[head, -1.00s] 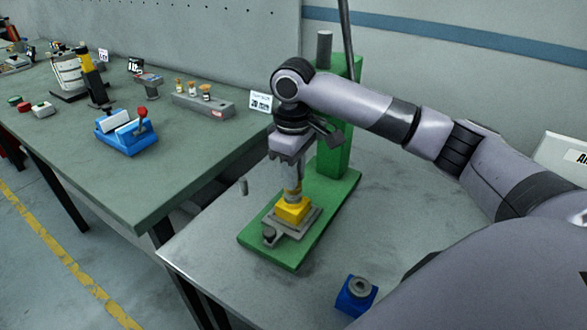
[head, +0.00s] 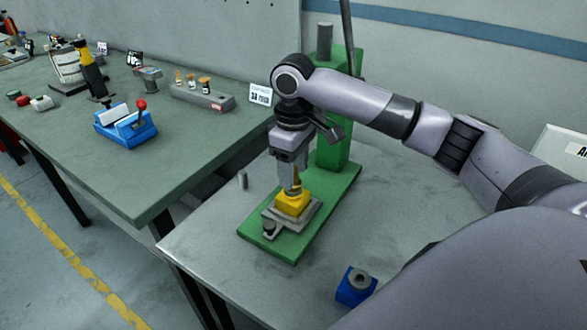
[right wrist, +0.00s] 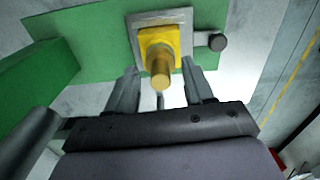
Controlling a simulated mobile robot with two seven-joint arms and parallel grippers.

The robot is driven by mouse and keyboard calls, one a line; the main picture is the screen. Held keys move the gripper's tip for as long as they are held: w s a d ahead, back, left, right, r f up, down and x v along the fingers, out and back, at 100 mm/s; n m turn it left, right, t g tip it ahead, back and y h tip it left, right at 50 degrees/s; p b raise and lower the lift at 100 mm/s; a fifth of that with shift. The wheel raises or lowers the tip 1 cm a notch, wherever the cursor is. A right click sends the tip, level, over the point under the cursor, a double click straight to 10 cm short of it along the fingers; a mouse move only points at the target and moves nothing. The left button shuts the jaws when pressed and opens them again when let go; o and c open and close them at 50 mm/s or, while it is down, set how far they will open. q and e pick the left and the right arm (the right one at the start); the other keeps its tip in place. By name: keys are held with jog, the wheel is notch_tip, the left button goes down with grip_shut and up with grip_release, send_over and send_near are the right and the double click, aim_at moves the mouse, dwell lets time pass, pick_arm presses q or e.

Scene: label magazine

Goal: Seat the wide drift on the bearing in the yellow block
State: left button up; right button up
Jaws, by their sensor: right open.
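The yellow block (head: 290,204) sits on a grey plate on the green press base. A brass-coloured drift (head: 296,179) stands upright on the block; in the right wrist view the drift (right wrist: 161,70) rises from the middle of the yellow block (right wrist: 150,43). I cannot see the bearing under it. My right gripper (head: 291,184) points down above the block. In the right wrist view my right gripper (right wrist: 160,88) is open, with one finger on each side of the drift and gaps visible. My left gripper is not in view.
The green press column (head: 340,140) stands right behind my right gripper. A blue block with a grey ring (head: 357,285) lies near the front. The left table holds a rack (head: 203,97) and a blue vise (head: 125,128).

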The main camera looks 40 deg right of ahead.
notch_tip(320, 180, up, 7)
jog(key=shift+f, duration=0.15)
jog(key=shift+f, duration=0.1)
dwell(0.6)
